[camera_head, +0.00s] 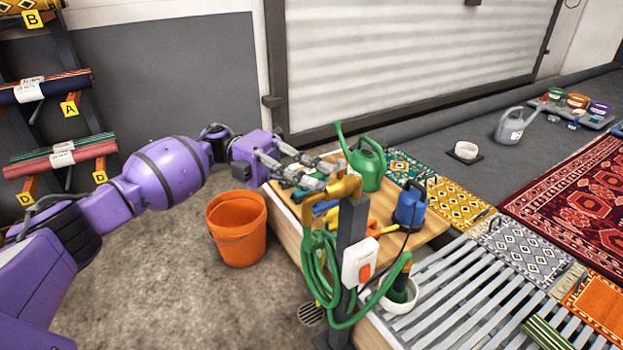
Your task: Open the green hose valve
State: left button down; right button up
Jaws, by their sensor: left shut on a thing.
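A dark post stands in front of a wooden bench, with a green hose (318,262) coiled on it. The brass-coloured hose valve (345,187) sits at the top of the post. My left gripper (332,175) reaches in from the left, its fingers at the top of the valve. It is shut on the valve's handle, which the fingers mostly hide. I cannot tell from this view how far the handle is turned. My right gripper is not in view.
A white box with an orange switch (365,270) is on the post. A green watering can (368,165) and a blue sprayer (410,207) stand on the bench (430,222) close behind. An orange bucket (237,228) stands on the floor below my left arm.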

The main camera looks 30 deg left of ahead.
pick_arm(q)
jog(key=c, duration=1.9)
grip_release()
jog(key=shift+o, duration=0.2)
jog(key=shift+a, duration=0.1)
jog(key=a, duration=1.1)
jog(key=shift+w+a, duration=0.4)
